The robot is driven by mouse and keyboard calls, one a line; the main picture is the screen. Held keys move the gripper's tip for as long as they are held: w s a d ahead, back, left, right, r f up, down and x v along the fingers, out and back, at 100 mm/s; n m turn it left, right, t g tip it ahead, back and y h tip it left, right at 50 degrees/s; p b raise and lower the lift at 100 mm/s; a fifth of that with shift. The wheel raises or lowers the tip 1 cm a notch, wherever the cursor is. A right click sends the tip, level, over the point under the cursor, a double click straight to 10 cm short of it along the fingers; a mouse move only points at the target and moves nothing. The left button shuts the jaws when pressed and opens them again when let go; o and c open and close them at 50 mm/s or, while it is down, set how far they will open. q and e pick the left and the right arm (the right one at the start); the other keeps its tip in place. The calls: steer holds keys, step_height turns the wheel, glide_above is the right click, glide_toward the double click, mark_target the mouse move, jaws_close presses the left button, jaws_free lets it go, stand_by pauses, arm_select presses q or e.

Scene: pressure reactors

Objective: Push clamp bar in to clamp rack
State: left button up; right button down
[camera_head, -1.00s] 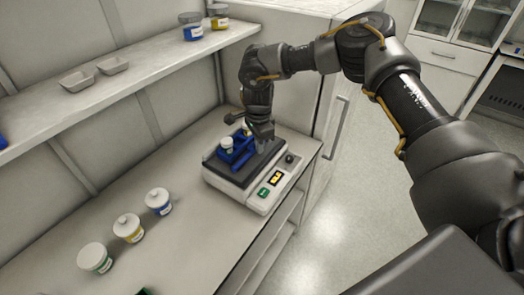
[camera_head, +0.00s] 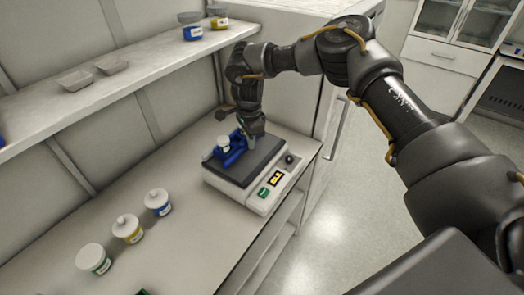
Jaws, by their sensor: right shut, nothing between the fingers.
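A white shaker-like machine (camera_head: 243,193) with a dark top plate stands on the bench. A blue rack (camera_head: 232,152) sits at the far left of the plate and holds a white-capped jar (camera_head: 223,142). The blue clamp bar is close against the rack's near side; at this size I cannot separate it clearly from the rack. My right gripper (camera_head: 250,142) is shut and empty, pointing down just right of the rack, at or very near the blue parts. It hides part of the rack's back. My left gripper is not in view.
Three lidded jars, white-green (camera_head: 94,259), yellow (camera_head: 127,229) and blue (camera_head: 158,203), stand on the bench left of the machine. A cabinet wall (camera_head: 300,95) stands close behind my right arm.

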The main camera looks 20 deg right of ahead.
step_height(320, 180, up, 6)
steer(key=s+d+p, duration=0.1)
steer(key=s+p, duration=0.1)
steer(key=p, duration=0.3)
steer(key=shift+s+d, duration=0.2)
